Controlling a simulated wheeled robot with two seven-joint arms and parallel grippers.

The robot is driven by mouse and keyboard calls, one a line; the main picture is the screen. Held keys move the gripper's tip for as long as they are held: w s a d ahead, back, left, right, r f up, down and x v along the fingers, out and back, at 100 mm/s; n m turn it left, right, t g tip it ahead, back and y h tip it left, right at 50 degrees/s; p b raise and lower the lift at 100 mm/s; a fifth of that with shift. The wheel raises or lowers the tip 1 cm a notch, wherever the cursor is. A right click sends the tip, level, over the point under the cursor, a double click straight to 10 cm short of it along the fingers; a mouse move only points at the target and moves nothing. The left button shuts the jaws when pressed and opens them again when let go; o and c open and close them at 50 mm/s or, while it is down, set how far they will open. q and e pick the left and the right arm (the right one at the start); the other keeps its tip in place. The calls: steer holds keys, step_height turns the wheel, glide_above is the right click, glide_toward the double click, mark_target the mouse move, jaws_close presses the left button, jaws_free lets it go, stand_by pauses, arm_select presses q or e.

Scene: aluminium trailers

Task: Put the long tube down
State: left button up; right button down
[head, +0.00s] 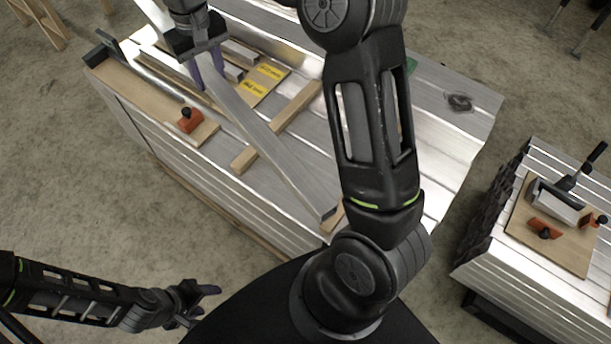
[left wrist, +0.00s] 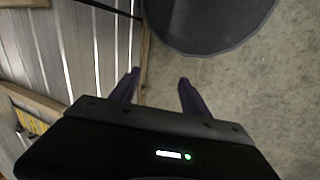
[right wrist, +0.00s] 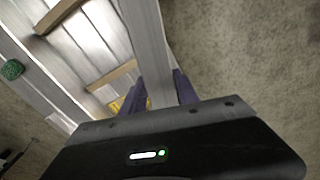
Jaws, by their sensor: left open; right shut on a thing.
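The long tube (head: 265,145) is a grey square aluminium profile lying diagonally across the view, over the stack of aluminium panels (head: 440,150). My right gripper (head: 207,72) is shut on it toward its far end. The near end reaches to the panel edge beside my right arm. The right wrist view shows the tube (right wrist: 150,50) between the fingers (right wrist: 160,88). I cannot tell whether it touches the wooden strips below. My left gripper (head: 203,300) is open and empty, low at the left and away from the stack; its fingers (left wrist: 157,85) show bare floor between them.
Wooden strips (head: 293,108) and a yellow-labelled board (head: 262,82) lie on the panels. An orange-and-black tool (head: 189,120) sits on a small board at the left edge. A second panel stack (head: 535,270) with tools on a board (head: 522,228) stands at the right.

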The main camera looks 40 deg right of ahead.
arm_select(q)
steer(key=f+b, duration=1.2)
steer(key=shift+w+d+f, duration=0.1)
steer(key=shift+w+d, duration=0.1)
steer(key=shift+w, duration=0.05)
steer(key=shift+t, duration=0.3)
steer(key=f+b, duration=0.9)
steer(key=shift+w+d, duration=0.2)
steer(key=shift+w, duration=0.05)
arm_select(e)
steer(key=s+d+f+n, duration=0.1)
steer(key=s+d+f, duration=0.6)
steer(key=f, duration=0.5)
steer(key=s+d+f+n, duration=0.2)
steer(key=s+d+f, duration=0.5)
steer(key=f, duration=0.4)
steer(key=shift+s+d+f, duration=0.2)
steer(key=shift+s+f, duration=0.2)
steer(key=shift+s, duration=0.15)
arm_select(q)
steer(key=shift+b, duration=0.3)
arm_select(e)
steer(key=shift+f, duration=0.15)
arm_select(q)
steer(key=shift+f+b, duration=0.3)
steer(key=shift+b, duration=0.05)
arm_select(e)
steer(key=shift+f, duration=3)
steer(key=shift+f, duration=0.1)
